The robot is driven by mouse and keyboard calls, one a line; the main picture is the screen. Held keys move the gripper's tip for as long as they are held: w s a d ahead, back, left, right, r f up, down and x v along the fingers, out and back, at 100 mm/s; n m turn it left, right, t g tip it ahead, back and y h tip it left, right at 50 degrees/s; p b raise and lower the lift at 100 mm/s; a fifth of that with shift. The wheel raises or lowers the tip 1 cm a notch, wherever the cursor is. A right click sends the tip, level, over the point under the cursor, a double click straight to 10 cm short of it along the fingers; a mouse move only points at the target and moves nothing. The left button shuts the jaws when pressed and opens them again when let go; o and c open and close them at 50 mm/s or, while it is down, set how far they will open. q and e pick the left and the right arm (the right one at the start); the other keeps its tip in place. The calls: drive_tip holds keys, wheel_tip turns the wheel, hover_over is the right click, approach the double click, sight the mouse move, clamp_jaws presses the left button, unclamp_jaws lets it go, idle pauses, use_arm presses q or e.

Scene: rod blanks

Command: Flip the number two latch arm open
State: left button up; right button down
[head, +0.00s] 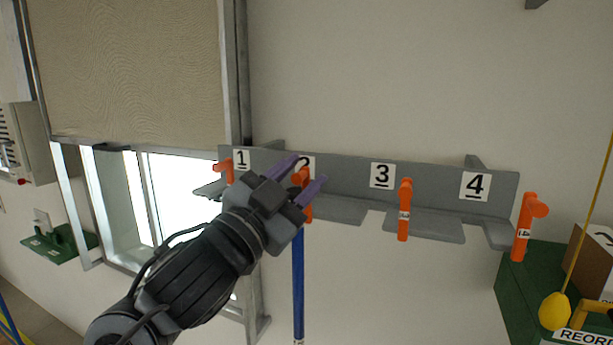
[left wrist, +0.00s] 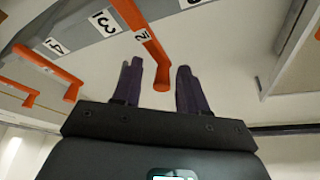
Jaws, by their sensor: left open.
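The number two latch arm (head: 307,180) is orange and sits at the slot under the partly hidden 2 label on the grey wall rack (head: 345,172). In the left wrist view an orange arm with a small 2 tag (left wrist: 150,48) reaches down toward the gap between my fingers. My left gripper (head: 307,174) is open, with its purple fingertips on either side of the latch arm in the head view. I cannot tell whether they touch it. The gripper and wrist hide part of the rack near slot two. My right gripper is not in view.
Orange latch arms one (head: 225,169), three (head: 404,210) and four (head: 527,225) stand along the rack. A blue rod (head: 298,285) hangs below slot two. A window (head: 190,200) is at left. A yellow pendant (head: 554,311) and green bin (head: 505,290) are at lower right.

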use_arm(q)
drive_tip(key=b+v, duration=0.2)
drive_tip(key=v, duration=0.6)
drive_tip(key=shift+a+f, duration=0.1)
drive_tip(key=shift+f, duration=0.1)
